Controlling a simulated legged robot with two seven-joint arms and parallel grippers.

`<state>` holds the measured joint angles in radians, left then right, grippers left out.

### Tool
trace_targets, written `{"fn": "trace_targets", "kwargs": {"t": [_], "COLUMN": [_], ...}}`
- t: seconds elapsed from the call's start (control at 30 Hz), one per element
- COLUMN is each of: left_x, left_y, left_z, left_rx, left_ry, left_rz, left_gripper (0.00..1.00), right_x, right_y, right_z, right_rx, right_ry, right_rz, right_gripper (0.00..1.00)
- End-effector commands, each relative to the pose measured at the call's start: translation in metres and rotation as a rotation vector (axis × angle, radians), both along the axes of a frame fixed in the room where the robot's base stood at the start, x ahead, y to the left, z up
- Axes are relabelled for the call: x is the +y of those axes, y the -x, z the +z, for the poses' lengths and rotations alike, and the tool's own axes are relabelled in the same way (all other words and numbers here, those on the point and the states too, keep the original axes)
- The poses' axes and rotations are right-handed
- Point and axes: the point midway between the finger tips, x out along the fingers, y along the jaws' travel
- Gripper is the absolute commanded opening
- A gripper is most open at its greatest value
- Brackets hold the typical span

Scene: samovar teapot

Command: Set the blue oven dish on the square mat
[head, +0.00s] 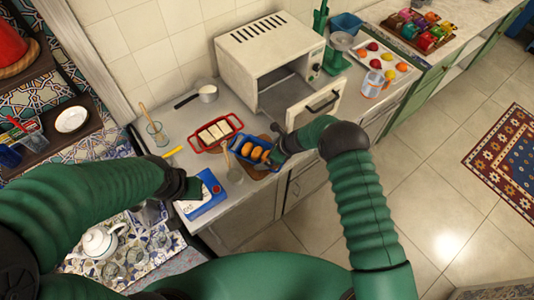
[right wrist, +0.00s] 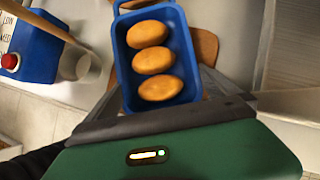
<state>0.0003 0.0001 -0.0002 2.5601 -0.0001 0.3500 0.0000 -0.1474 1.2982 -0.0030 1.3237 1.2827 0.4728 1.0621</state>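The blue oven dish (head: 240,154) holds several orange-brown loaves and is over the brown square mat (head: 259,173), part of which shows around it. I cannot tell whether the dish rests on the mat. In the right wrist view the dish (right wrist: 125,75) reaches down between my right gripper's fingers (right wrist: 160,105), and the mat (right wrist: 206,45) shows beyond its right side. My right gripper (head: 278,156) is at the dish's right end; whether its fingers press on the dish is unclear. My left gripper (head: 191,188) is beside the blue-and-white box, its fingers mostly hidden.
A red dish (head: 196,143) with pale pieces stands left behind the blue dish. The oven (head: 262,50) has its door (head: 316,104) open close to my right arm.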

Motion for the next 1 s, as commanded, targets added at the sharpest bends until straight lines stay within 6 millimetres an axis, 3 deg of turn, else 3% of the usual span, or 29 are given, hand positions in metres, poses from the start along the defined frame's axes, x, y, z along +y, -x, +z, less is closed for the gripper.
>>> {"fn": "trace_targets", "kwargs": {"t": [0.17, 0.5, 0.8, 0.87, 0.93, 1.0], "left_x": [0.000, 0.000, 0.000, 0.000, 0.000, 0.000], "left_y": [0.000, 0.000, 0.000, 0.000, 0.000, 0.000], "left_z": [-0.004, -0.015, -0.015, -0.015, -0.015, -0.015], "left_rx": [0.000, 0.000, 0.000, 0.000, 0.000, 0.000], "left_ry": [0.000, 0.000, 0.000, 0.000, 0.000, 0.000], "left_rz": [-0.001, 0.000, 0.000, 0.000, -0.001, -0.001], "left_gripper": [0.36, 0.36, 0.36, 0.36, 0.36, 0.36], "right_x": [-0.008, -0.044, -0.056, -0.060, -0.071, -0.091], "right_y": [0.004, 0.026, 0.033, 0.040, 0.060, 0.096], "right_z": [0.018, 0.087, 0.103, 0.111, 0.129, 0.155], "right_rx": [-0.002, -0.003, -0.004, -0.028, -0.089, -0.179], "right_ry": [0.005, 0.006, 0.011, 0.045, 0.139, 0.282], "right_rz": [-0.004, 0.000, 0.012, 0.072, 0.240, 0.517], "right_gripper": [1.00, 1.00, 1.00, 1.00, 1.00, 1.00]}}
